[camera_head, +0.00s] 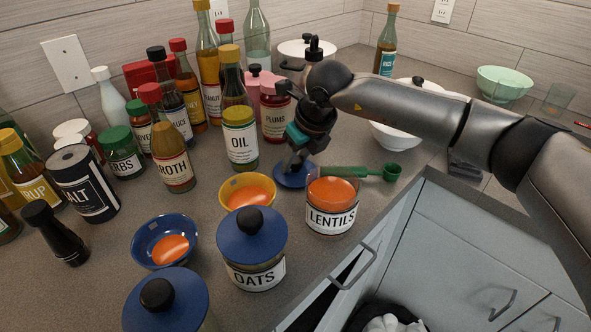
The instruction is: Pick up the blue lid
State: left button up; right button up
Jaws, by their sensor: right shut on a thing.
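A blue lid (291,180) is behind and left of the open LENTILS jar (331,218), at or just above the counter; I cannot tell whether it touches it. My right gripper (294,160) comes down from above and is shut on the blue lid at its top. The fingers hide the lid's knob. Two other blue lids with black knobs sit on jars in front: one on the OATS jar (255,277), one on a jar at the bottom edge (180,308). My left gripper is not in view.
An orange bowl (233,185), a blue bowl (160,228) and a green scoop (391,172) lie near. A drawer (352,280) is open below the counter's front edge.

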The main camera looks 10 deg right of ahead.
jog(key=c, duration=0.4)
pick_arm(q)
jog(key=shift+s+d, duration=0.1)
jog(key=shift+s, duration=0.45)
pick_arm(e)
jog(key=shift+r, duration=0.1)
grip_shut()
